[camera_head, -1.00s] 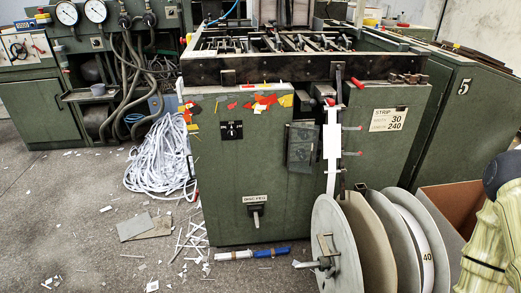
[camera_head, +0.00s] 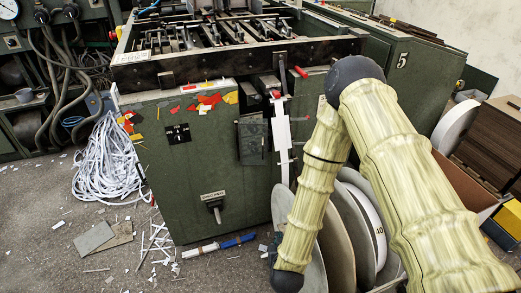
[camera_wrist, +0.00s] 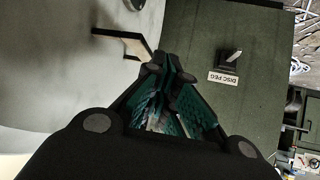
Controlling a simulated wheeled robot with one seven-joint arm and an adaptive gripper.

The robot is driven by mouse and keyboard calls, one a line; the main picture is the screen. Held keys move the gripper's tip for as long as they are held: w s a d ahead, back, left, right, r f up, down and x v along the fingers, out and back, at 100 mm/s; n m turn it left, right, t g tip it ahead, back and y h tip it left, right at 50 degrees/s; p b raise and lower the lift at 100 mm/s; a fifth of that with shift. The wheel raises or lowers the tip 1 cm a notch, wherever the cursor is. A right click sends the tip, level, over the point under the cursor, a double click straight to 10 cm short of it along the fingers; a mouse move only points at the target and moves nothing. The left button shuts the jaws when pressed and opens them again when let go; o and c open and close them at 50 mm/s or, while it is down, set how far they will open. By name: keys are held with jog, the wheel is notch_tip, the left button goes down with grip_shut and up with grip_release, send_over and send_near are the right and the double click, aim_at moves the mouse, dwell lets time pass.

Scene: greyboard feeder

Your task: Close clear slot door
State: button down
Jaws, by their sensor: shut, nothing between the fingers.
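The clear slot door (camera_head: 253,140) is a dark, see-through panel on the green machine's front. It stands to the left of the upright slot, where a white strip (camera_head: 283,138) shows uncovered. How far the door is swung out is hard to tell. My gripper (camera_wrist: 168,70) shows in the wrist view with its green-lined fingers together and nothing between them. It is low, by a large pale disc (camera_wrist: 60,70) and the machine front with the DISC PEG label (camera_wrist: 223,78). The slot door does not show there.
Several large discs (camera_head: 334,240) stand before the machine's right side, partly behind my arm. Red-tipped handles (camera_head: 300,72) stick out near the slot. White strips (camera_head: 105,165) are heaped at left; floor scraps lie around.

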jog(key=w+a+r+t+h, duration=0.1)
jog(key=w+a+r+t, duration=0.2)
jog(key=w+a+r, duration=0.3)
jog(key=m+t+h, duration=0.2)
jog(key=t+h, duration=0.1)
jog(key=t, duration=0.1)
send_near(263, 150)
jog(key=shift+m, duration=0.3)
jog(key=x, duration=0.7)
jog(key=shift+w+a, duration=0.1)
jog(key=shift+w, duration=0.05)
